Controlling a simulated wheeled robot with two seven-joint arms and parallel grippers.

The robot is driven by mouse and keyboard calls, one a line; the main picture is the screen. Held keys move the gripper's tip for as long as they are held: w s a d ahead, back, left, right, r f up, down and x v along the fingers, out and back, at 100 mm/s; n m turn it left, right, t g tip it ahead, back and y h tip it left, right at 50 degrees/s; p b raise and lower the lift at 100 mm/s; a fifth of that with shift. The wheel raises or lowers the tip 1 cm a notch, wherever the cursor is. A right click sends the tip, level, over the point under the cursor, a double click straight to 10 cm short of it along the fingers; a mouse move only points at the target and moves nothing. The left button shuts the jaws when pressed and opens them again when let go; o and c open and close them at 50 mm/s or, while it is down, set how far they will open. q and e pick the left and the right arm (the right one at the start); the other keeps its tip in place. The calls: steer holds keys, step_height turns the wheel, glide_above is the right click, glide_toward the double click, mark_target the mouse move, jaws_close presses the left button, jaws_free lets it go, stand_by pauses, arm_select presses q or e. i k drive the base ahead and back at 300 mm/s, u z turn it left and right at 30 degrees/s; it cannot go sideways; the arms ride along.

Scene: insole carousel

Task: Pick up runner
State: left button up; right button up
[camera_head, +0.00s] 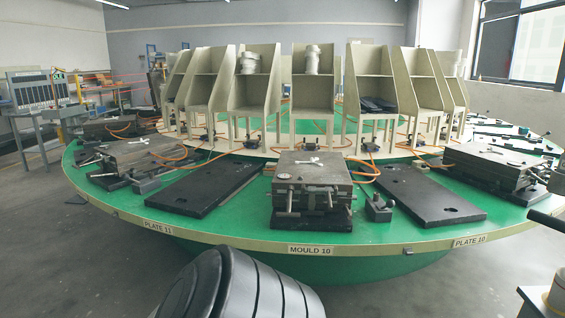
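Nothing in view is clearly marked as the runner. A small white branched piece (314,161) lies on top of the grey metal mould (312,172) above the MOULD 10 label, and it may be the runner. Similar small pale pieces show on the left mould (139,143) and on the right mould (497,162), too small to make out. Neither of my grippers shows in the head view, so their state is hidden.
The moulds stand on a round green carousel (385,228) with a pale rim. Flat black plates (218,186) and (430,194) lie either side of the middle mould. Cream shelf stands (318,88) rise behind. A dark ribbed shape (240,287) fills the bottom centre.

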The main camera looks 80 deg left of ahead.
mark_target(312, 160)
steer(key=u, duration=2.95)
steer(key=i, duration=1.3)
